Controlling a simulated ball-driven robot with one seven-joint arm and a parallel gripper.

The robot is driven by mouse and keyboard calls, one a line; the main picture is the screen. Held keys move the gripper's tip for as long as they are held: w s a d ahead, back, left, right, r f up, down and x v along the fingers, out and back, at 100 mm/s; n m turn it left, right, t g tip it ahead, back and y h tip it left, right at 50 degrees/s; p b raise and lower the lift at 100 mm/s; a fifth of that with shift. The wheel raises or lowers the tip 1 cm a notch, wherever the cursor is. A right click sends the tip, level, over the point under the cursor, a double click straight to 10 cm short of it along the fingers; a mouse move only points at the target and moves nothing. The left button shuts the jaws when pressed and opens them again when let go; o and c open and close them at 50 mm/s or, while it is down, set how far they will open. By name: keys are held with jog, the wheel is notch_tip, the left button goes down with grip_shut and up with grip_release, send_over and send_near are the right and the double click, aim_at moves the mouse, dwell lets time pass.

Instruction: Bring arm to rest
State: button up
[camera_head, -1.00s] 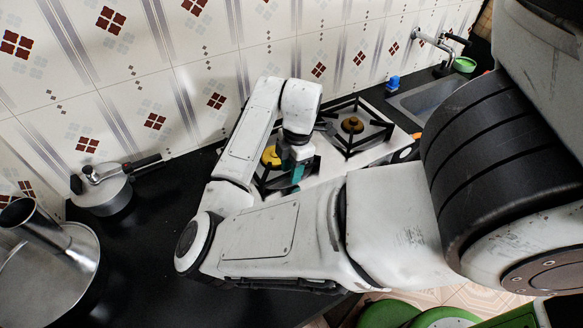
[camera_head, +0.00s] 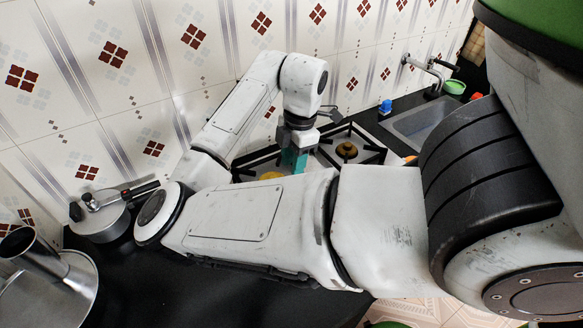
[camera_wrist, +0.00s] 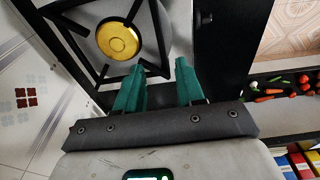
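My gripper (camera_head: 293,160) hangs pointing down over the stove (camera_head: 365,145) in the head view, at the end of my bent arm. In the wrist view, my gripper (camera_wrist: 159,72) shows two teal fingers standing apart with nothing between them. The stove's yellow burner (camera_wrist: 117,40) and black grate lie beyond the fingertips in the wrist view. My arm is not in contact with any object that I can see. Part of the stove is hidden behind my arm in the head view.
A pressure cooker (camera_head: 100,218) and a large metal pot (camera_head: 45,285) stand on the black counter (camera_head: 190,290) at left, close to my elbow in the picture. A tiled wall (camera_head: 130,80) rises behind. A sink (camera_head: 420,122) with a faucet (camera_head: 430,68) lies at right.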

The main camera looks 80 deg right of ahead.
dwell(0.7)
jog(key=w+d+r+m+h, duration=0.3)
jog(key=d+m+h, duration=0.2)
jog(key=d+h, duration=0.15)
jog(key=w+a+f+t+y, duration=0.1)
jog(key=w+a+f, duration=0.25)
jog(key=a, duration=0.25)
jog(key=w+a+f+m+t, duration=0.1)
jog(key=w+a+f+t, duration=0.1)
jog(key=w+a, duration=0.3)
jog(key=w+a+f+t+y, duration=0.1)
jog(key=w+a+f, duration=0.2)
jog(key=a, duration=0.5)
jog(key=s+a+f+m+y, duration=0.15)
jog(key=a+f, duration=0.25)
jog(key=a, duration=0.4)
jog(key=s+a+f+m+y, duration=0.1)
jog(key=s+a+f+y, duration=0.15)
jog(key=a, duration=0.55)
jog(key=s+f+g, duration=0.1)
jog(key=s+f, duration=0.1)
jog(key=s, duration=0.1)
jog(key=s+d+f+g+b, duration=0.1)
jog(key=s+f, duration=0.2)
jog(key=s+d+f+g+b, duration=0.1)
jog(key=s+f, duration=0.1)
jog(key=f, duration=0.1)
jog(key=shift+s+d+g+h, duration=0.2)
jog(key=shift+s+g+h, duration=0.05)
jog(key=shift+s+g, duration=0.15)
